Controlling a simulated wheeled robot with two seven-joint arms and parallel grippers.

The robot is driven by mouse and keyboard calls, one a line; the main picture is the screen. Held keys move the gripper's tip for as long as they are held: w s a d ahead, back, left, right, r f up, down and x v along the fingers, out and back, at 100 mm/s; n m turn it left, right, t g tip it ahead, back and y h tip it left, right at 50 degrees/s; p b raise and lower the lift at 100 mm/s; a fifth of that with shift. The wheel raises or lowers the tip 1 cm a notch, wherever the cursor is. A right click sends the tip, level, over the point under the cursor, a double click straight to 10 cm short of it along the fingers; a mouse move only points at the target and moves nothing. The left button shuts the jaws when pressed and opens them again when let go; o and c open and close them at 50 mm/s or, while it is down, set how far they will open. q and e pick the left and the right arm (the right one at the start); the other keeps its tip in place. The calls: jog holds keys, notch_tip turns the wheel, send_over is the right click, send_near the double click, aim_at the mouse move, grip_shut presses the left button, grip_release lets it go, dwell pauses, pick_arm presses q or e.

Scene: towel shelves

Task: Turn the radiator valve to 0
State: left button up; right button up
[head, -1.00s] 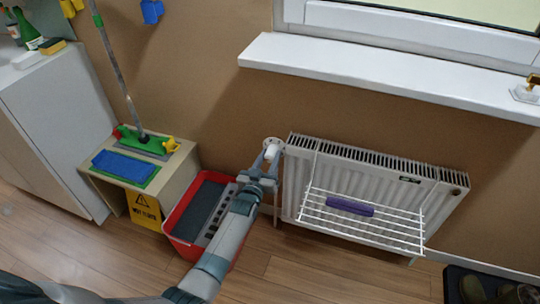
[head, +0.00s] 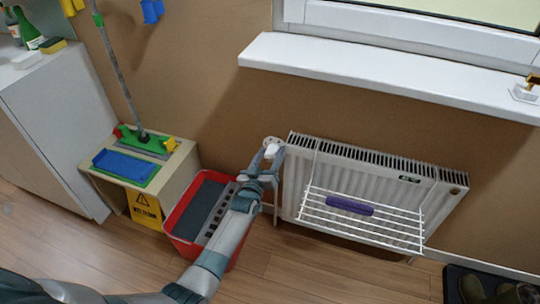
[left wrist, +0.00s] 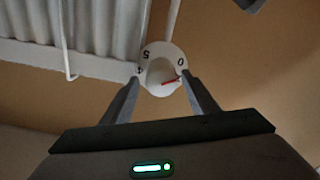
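The radiator (head: 375,170) is a white panel on the wall under the window sill. Its white valve knob (head: 271,150) is at the radiator's upper left end. In the left wrist view the round valve dial (left wrist: 160,52) shows a 5 and a 0, and a red pointer mark lies near the 0, slightly below it. My left gripper (head: 270,158) is at the valve, its two fingers on either side of the knob and apparently closed on it; it also shows in the left wrist view (left wrist: 161,77). The fingers hide part of the dial. My right gripper is not in view.
A white wire rack (head: 385,228) with a purple cloth (head: 349,205) hangs on the radiator's front. A red bucket (head: 172,222) stands on the floor under my left arm. A small table (head: 183,165) with a mop is left of it. The white sill (head: 390,80) juts out above.

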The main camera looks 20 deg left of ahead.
pick_arm(q)
jog(key=shift+s+f, duration=0.2)
jog(key=shift+f, duration=0.05)
jog(key=shift+s, duration=0.5)
jog(key=s+p, duration=0.1)
jog(key=s, duration=1.5)
jog(key=shift+a, duration=0.3)
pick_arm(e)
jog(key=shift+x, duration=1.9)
pick_arm(q)
jog(key=shift+r, duration=0.1)
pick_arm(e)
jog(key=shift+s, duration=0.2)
